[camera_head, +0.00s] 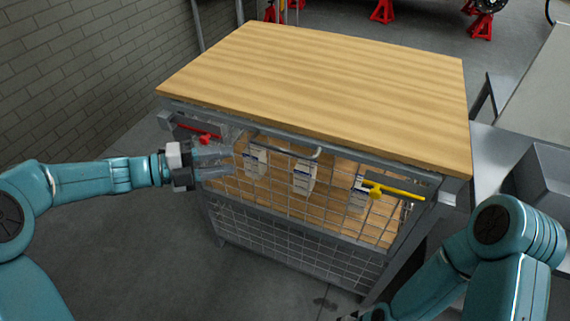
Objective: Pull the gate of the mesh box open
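The mesh box (300,235) stands in the middle of the view under a wooden top. Its wire mesh gate (330,205) is upright in the front and looks closed. A grey bar handle (290,139) runs along the gate's upper edge. A red latch (206,136) is at the gate's upper left and a yellow latch (393,191) at its upper right. My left gripper (228,158) is in front of the gate's upper left, just below the red latch and left of the handle; its finger gap is unclear. My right gripper (368,315) barely shows at the bottom edge.
The wooden top (320,85) overhangs the gate. Several white-labelled packages (304,177) show behind the mesh. A grey metal bin (545,170) and bench stand to the right. A brick wall (80,70) is at the left. The floor (150,255) in front is clear.

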